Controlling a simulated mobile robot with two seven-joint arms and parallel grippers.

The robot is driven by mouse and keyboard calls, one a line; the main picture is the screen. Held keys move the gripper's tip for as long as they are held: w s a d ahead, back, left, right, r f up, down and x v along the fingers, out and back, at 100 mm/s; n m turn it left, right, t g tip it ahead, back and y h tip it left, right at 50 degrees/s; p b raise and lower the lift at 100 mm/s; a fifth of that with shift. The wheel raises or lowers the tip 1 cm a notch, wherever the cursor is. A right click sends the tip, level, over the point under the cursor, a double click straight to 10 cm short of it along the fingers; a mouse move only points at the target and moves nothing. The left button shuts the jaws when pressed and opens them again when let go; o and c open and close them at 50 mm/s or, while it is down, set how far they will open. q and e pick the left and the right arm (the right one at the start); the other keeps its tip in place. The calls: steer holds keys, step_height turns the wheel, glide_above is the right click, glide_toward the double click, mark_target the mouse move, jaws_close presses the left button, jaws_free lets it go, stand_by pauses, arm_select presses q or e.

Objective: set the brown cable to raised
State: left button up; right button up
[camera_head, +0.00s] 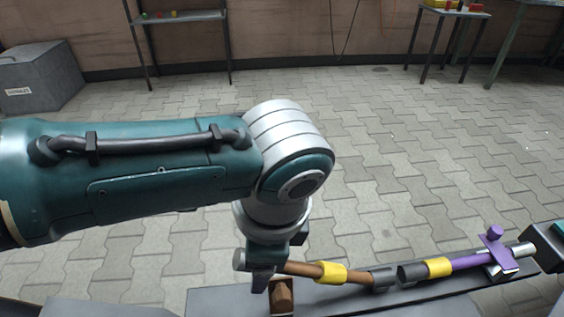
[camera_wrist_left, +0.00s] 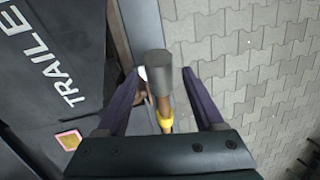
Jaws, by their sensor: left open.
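The brown cable (camera_head: 352,275) lies along the grey beam at the bottom of the head view. It has a yellow band (camera_head: 331,272) and a dark grey connector end (camera_head: 383,279). A brown block-like part (camera_head: 282,296) shows below its left stretch. My left gripper (camera_head: 264,277) is over the left part of the cable and hides some of it. In the wrist view my left gripper (camera_wrist_left: 161,74) is open. Its fingers stand on either side of the brown cable (camera_wrist_left: 165,104) and its grey end, with gaps visible. I cannot tell whether they touch it.
A purple cable (camera_head: 466,261) with a yellow band and purple clamp (camera_head: 493,248) continues on the right of the beam (camera_head: 216,299). A dark surface marked "TRAILE" (camera_wrist_left: 35,60) is at left in the wrist view.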

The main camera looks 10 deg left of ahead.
arm_select(q)
steer(key=p+v, duration=0.5)
steer(key=v, duration=0.5)
steer(key=shift+f, duration=0.1)
